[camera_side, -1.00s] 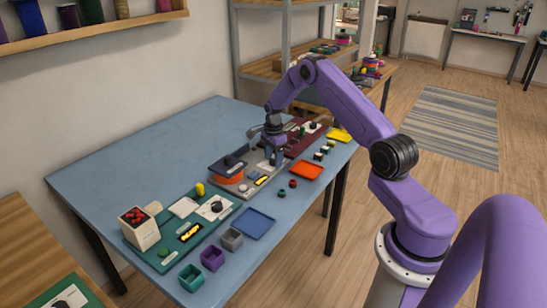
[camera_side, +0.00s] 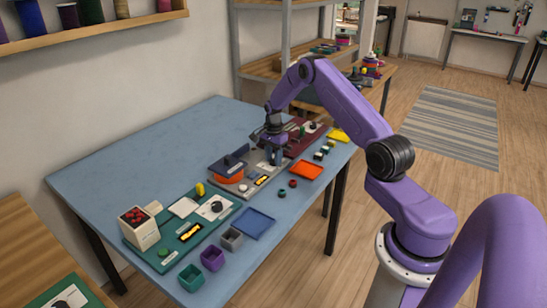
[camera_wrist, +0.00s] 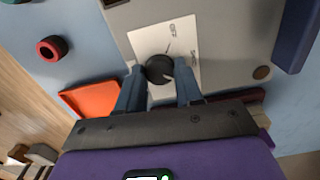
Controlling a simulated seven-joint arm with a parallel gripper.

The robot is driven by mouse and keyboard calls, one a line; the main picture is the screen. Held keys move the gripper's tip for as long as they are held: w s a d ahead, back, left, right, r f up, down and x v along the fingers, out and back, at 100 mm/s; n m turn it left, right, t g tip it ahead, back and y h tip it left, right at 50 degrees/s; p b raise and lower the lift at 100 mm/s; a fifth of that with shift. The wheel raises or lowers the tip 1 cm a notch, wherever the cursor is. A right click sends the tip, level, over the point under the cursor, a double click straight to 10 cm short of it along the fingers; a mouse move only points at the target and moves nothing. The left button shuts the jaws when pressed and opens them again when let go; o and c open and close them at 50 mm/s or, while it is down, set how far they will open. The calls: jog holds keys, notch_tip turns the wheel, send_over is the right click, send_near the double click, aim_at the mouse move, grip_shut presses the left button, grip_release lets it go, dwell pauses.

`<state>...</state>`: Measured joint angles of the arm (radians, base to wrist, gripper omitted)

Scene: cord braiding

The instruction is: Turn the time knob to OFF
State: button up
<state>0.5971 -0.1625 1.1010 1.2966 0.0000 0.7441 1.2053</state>
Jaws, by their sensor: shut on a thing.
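The time knob is a round black knob (camera_wrist: 159,69) with a pale pointer line, on a white printed card (camera_wrist: 182,38) fixed to a grey board (camera_wrist: 225,30). Small lettering on the card is too blurred to read surely. My gripper (camera_wrist: 160,76) has a finger on each side of the knob and is shut on it in the wrist view. In the side view my gripper (camera_side: 276,158) points down over the grey board (camera_side: 222,175), and the knob is hidden behind the fingers.
An orange tray (camera_side: 306,170) lies right of the grey board. A dark red board (camera_side: 302,140) lies behind. A green board (camera_side: 165,240) and blue tray (camera_side: 253,223) are nearer the camera.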

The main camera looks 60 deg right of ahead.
jog(key=n, duration=0.4)
jog(key=shift+n, duration=0.3)
jog(key=n, duration=0.4)
jog(key=shift+n, duration=0.3)
jog(key=n, duration=0.4)
jog(key=shift+n, duration=2.6)
jog(key=o, duration=1)
jog(key=shift+o, duration=0.2)
jog(key=shift+r, duration=0.15)
notch_tip(320, 180, up, 17)
jog(key=shift+r, duration=0.1)
